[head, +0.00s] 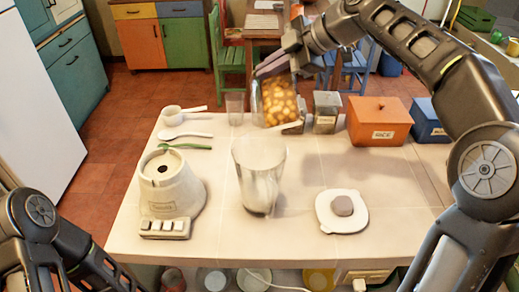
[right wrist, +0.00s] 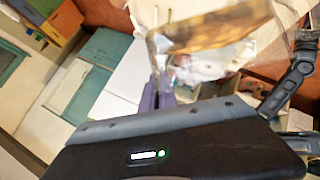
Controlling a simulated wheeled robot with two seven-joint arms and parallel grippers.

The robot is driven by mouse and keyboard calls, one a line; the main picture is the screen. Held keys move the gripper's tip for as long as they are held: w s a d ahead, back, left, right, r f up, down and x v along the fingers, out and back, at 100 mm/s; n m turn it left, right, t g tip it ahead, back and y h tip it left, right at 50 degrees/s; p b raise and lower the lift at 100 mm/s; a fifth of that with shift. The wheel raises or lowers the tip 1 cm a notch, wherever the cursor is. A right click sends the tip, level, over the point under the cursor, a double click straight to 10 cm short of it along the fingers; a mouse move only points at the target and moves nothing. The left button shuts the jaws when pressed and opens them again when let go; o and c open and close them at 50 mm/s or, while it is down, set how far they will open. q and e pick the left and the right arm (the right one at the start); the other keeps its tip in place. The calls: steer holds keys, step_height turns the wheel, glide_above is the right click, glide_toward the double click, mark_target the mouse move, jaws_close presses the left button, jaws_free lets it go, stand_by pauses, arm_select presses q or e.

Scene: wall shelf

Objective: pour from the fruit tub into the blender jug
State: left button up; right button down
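The fruit tub (head: 279,103) is clear and full of yellow-orange pieces, at the back middle of the counter. It leans slightly; whether its base touches the counter is hard to tell. My right gripper (head: 272,66) has its fingers at the tub's upper rim and appears shut on it. In the right wrist view the clear tub (right wrist: 215,38) lies beyond a purple-grey finger (right wrist: 160,88), tilted and cut by the frame's top. The blender jug (head: 258,180) stands upright and clear, nearer the front, with no fruit visible in it. My left arm shows at lower left; its gripper is out of view.
The blender base (head: 172,187) stands left of the jug and its lid (head: 342,211) lies right. An orange rice box (head: 379,121), a lidded jar (head: 326,112) and a blue box (head: 428,122) line the back right. A glass (head: 235,107), cup and spoons are back left.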

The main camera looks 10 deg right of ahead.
mark_target(255, 97)
steer(key=shift+s+a+f+n+t+h+b, duration=0.15)
steer(key=shift+s+a+n+t+h+b, duration=0.35)
steer(key=shift+b, duration=0.5)
steer(key=shift+s+a+r+n+t+h+b, duration=0.3)
steer(key=shift+s+a+r+t+h+b, duration=0.1)
steer(key=shift+s+a+r+h, duration=0.15)
stand_by(0.6)
steer(key=shift+s+a+r+n+t+h+b, duration=0.4)
steer(key=shift+s+a+t+b, duration=0.15)
steer(key=shift+a, duration=0.15)
stand_by(0.4)
steer(key=shift+s+a+f+n+t+h+b, duration=0.35)
steer(key=shift+s+a+f+b, duration=0.25)
steer(key=shift+b, duration=0.8)
stand_by(0.6)
steer(key=shift+s+a+r+n+t+h+b, duration=0.15)
steer(key=shift+s+a+n+t+h+b, duration=0.25)
steer(key=shift+s+a+b, duration=0.45)
stand_by(1.9)
